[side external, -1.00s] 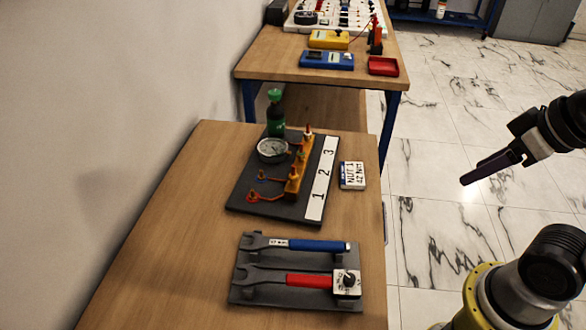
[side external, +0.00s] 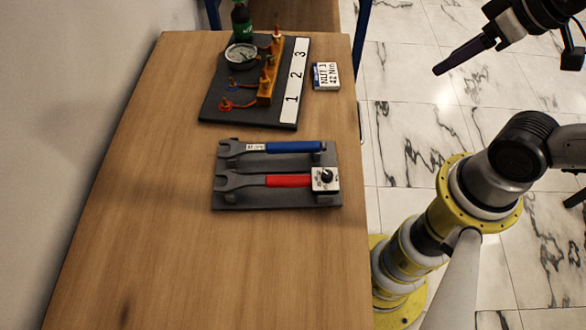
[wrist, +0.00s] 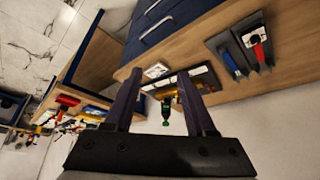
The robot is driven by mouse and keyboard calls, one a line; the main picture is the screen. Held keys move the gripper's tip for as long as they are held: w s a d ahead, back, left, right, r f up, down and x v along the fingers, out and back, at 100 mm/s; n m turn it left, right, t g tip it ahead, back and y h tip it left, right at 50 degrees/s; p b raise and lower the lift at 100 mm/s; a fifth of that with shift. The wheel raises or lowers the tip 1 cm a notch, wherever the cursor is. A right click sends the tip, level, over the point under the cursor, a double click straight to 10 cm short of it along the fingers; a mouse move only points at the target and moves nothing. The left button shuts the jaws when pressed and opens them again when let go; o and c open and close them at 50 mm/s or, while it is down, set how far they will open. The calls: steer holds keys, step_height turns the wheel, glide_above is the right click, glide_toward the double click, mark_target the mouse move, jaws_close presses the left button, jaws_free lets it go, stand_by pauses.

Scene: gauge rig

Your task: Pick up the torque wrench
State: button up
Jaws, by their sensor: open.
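Two open-ended wrenches lie side by side on a dark grey holder (side external: 225,203) on the wooden table. One is a blue-handled wrench (side external: 292,147) with a small white label. The other is a red-handled wrench (side external: 288,181) with a white box and black knob (side external: 326,178) at its handle end. The frames do not name which is the torque wrench. The holder also shows at upper right in the wrist view (wrist: 222,42). My gripper (side external: 440,70) is open and empty, off the table's right side, well apart from both wrenches. Its two fingers show in the wrist view (wrist: 157,74).
A dark board (side external: 212,110) with a gauge (side external: 240,56), orange fittings and a strip numbered 1, 2, 3 lies behind the holder. A green bottle (side external: 241,22) stands behind it. A white card block (side external: 326,76) lies beside it. The table's front (side external: 200,270) is bare.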

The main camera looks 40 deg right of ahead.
steer(key=shift+o, duration=0.3)
stand_by(0.5)
steer(key=n+g+y, duration=0.3)
steer(key=n, duration=0.7)
glide_above(294, 178)
steer(key=s+d, duration=0.4)
steer(key=d, duration=0.1)
step_height(294, 178, down, 4)
steer(key=x, duration=0.9)
steer(key=a+x, duration=0.1)
steer(key=x, duration=0.4)
steer(key=shift+w+r, duration=0.1)
steer(key=shift+r, duration=0.05)
steer(key=shift+d, duration=0.1)
jaws_close()
steer(key=shift+r, duration=0.1)
